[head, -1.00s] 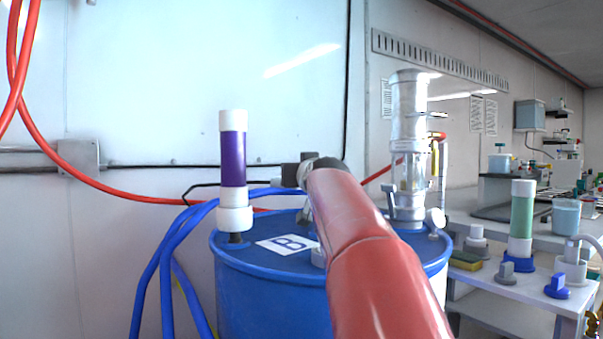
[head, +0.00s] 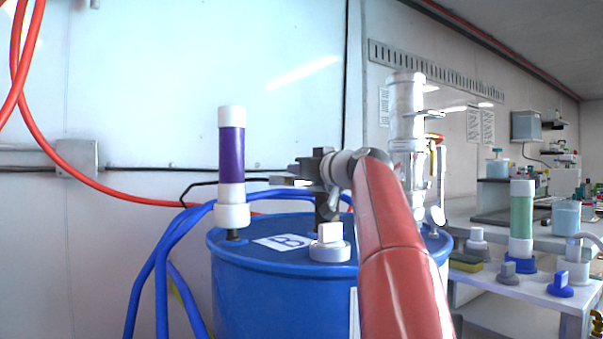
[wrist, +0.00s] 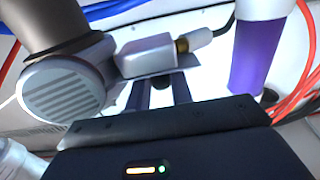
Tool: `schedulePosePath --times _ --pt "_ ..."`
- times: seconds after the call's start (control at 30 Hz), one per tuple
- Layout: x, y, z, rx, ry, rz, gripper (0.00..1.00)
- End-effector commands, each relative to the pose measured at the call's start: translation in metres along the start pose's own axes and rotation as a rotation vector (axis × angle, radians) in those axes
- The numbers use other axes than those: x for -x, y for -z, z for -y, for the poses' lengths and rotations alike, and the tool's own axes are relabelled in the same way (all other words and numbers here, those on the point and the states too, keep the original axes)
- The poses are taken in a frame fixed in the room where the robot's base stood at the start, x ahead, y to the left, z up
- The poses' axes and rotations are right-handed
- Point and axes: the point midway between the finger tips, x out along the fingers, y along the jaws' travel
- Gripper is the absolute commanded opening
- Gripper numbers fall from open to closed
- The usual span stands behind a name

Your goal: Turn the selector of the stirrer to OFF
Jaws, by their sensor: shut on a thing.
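The stirrer's motor housing (wrist: 70,92), pale grey with fins, fills the left of the wrist view. A white box (wrist: 147,55) with a brass cable fitting joins its side. My gripper (wrist: 164,84) reaches to a grey plate beside that box, and its two fingers are closed on a small dark part (wrist: 165,86). This looks like the selector; the fingers mostly hide it, and its setting cannot be read. In the head view, my arm partly covers the stirrer area above the blue drum (head: 270,290).
A purple column (head: 231,155) stands on the drum's left side and a clear cylinder (head: 407,110) on its right. A white knob (head: 330,250) sits on the drum's front top. Blue hoses (head: 165,255) hang at left. A bench with fittings (head: 520,295) is at right.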

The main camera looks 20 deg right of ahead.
Motion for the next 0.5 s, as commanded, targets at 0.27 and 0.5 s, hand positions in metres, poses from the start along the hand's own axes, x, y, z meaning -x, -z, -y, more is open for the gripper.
schedulePosePath --times 0.27,0.5 --pt "-0.0005 -0.0015 -0.0004 0.0 0.004 0.003 0.0" --pt "-0.0003 -0.0009 -0.0002 0.0 0.003 0.002 0.43"
